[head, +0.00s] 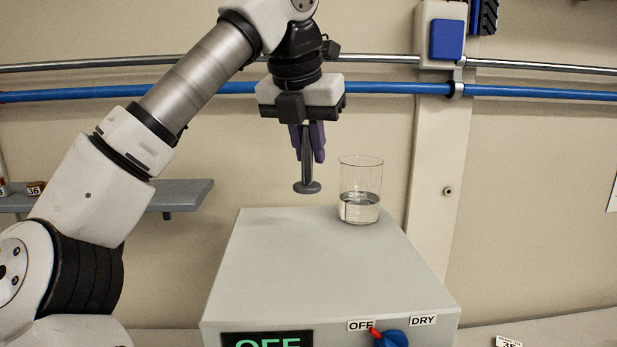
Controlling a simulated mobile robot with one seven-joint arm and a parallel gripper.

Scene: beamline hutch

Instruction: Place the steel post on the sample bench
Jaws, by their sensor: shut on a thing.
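The steel post (307,173) is a dark grey rod with a round, flat foot at its lower end. My gripper (308,148) points down and is shut on the post, with its purple fingers on either side of the rod. The post hangs upright with its foot in the air, just above the back edge of the grey box in the picture; I cannot tell whether it is over the box or behind it. A pale surface (560,332), possibly the sample bench, shows at the lower right beside the box; most of it is out of view.
A glass beaker (361,209) with clear liquid stands on the grey box (300,265), close right of the post. The box front has an OFF display and a knob (391,338) labelled OFF and DRY. A grey shelf (185,194) is at left; pipes cross the wall.

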